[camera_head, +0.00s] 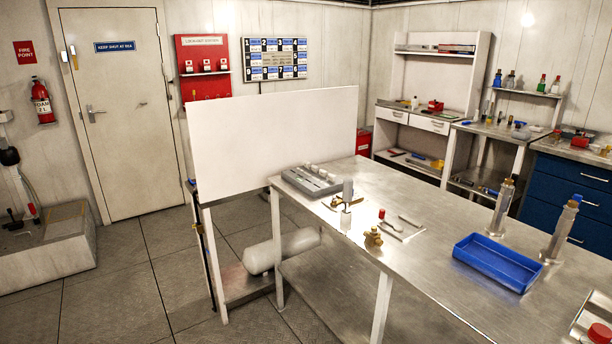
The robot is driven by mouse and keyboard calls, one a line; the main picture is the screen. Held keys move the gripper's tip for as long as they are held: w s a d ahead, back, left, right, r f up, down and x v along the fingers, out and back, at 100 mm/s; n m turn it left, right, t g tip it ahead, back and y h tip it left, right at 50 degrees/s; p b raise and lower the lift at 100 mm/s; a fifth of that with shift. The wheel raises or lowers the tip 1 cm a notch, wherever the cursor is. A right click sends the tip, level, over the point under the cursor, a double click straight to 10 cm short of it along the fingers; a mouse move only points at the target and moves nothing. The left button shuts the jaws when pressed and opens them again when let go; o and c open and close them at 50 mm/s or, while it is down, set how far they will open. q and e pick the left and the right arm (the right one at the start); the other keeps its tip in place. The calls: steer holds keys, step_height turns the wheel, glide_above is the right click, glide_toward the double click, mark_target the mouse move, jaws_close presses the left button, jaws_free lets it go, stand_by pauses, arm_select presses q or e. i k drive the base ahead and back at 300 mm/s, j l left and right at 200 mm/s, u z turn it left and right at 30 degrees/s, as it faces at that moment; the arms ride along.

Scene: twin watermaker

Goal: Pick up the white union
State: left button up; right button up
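A small whitish upright piece (346,221) stands on the steel workbench (415,262), just below a grey cylinder (347,190). It may be the white union, but it is too small to tell. Other small pale pieces lie in the grey slotted tray (296,179) at the bench's far left end, and I cannot tell what they are. Neither of my grippers is in view.
Brass fittings (373,238), a red-capped piece (382,214) and thin tools (410,222) lie nearby. A blue tray (497,263) and two tall metal cylinders (500,208) stand to the right. A white panel (270,140) rises behind the bench's left end. The bench's front middle is clear.

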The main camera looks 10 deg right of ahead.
mark_target(556, 89)
steer(key=i+j+u, duration=0.75)
steer(key=i, duration=0.25)
steer(key=i+u, duration=0.35)
steer(key=i, duration=2.4)
steer(key=i+l+z, duration=0.15)
steer(key=i+z, duration=0.15)
steer(key=i, duration=0.25)
steer(key=i+z, duration=0.3)
steer(key=i, duration=0.25)
steer(key=i+j+z, duration=0.15)
steer(key=i+z, duration=0.15)
steer(key=i, duration=0.2)
steer(key=i+j+z, duration=0.3)
steer(key=i, duration=0.25)
steer(key=i+l+z, duration=0.45)
steer(key=i+z, duration=0.5)
steer(key=i+j+z, duration=0.1)
steer(key=i+z, duration=0.35)
steer(key=i, duration=0.2)
steer(key=i+j+z, duration=0.25)
steer(key=i+z, duration=0.4)
steer(key=i, duration=0.4)
steer(key=i+z, duration=0.15)
steer(key=i, duration=0.45)
steer(key=i+j+z, duration=0.2)
steer(key=i, duration=0.35)
steer(key=i+j+z, duration=0.15)
steer(key=i, duration=0.45)
